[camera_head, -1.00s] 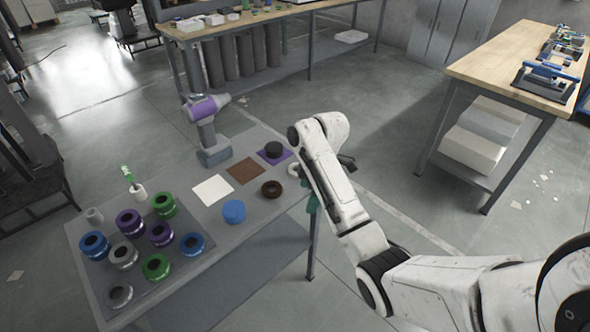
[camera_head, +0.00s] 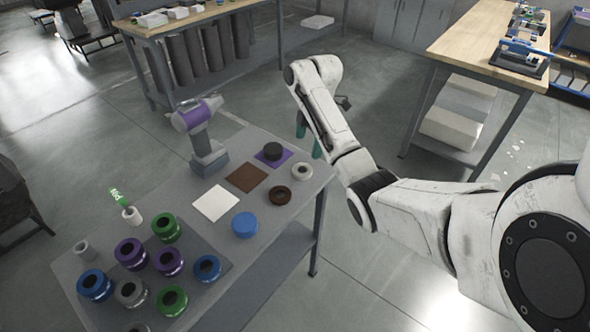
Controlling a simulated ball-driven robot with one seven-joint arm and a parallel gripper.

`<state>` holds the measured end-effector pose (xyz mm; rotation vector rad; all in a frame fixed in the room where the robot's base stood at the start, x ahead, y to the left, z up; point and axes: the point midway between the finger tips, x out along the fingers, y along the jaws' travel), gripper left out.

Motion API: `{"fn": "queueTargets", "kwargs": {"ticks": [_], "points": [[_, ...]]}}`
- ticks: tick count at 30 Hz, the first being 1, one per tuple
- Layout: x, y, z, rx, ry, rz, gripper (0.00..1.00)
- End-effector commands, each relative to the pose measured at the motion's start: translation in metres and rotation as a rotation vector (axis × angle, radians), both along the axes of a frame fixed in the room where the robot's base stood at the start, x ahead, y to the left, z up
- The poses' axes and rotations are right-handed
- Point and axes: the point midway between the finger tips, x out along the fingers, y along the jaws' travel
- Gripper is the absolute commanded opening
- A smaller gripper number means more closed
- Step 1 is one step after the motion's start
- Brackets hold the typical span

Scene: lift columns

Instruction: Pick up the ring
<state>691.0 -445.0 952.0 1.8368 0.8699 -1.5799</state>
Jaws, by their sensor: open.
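Two ring-shaped pieces lie near the right end of the grey table: a brown ring (camera_head: 279,196) and a white ring (camera_head: 302,171). The frames do not show which ring is meant. My gripper (camera_head: 309,138) is partly hidden behind my white arm; its teal fingertips show just beyond the table's right edge. It is open, apart from both rings, with nothing seen between the fingers.
The grey table (camera_head: 213,172) also bears a blue disc (camera_head: 245,225), a black disc (camera_head: 272,151) on a purple square, white and brown squares, a purple-grey device (camera_head: 204,135) and several coloured, holed cylinders (camera_head: 131,254). Wooden-topped benches stand behind and right. Floor between is clear.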

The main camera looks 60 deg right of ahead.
Motion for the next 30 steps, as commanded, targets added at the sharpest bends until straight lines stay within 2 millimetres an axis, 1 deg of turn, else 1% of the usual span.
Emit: {"fn": "queueTargets", "kwargs": {"ticks": [1,3,5,9,14,21,25,30], "points": [[0.001,0.002,-0.014,0.003,0.002,0.001,0.95],[0.002,0.004,-0.026,0.003,0.004,0.002,0.95],[0.003,0.005,-0.029,0.004,0.003,0.002,0.95],[0.004,0.006,-0.043,0.002,0.003,0.002,0.95],[0.005,0.007,-0.054,0.003,0.004,0.001,0.95],[0.008,0.009,-0.088,0.003,0.003,0.0,0.95],[0.01,0.01,-0.098,0.001,0.002,-0.001,0.95],[0.01,0.01,-0.099,0.001,0.002,0.0,0.95]]}}
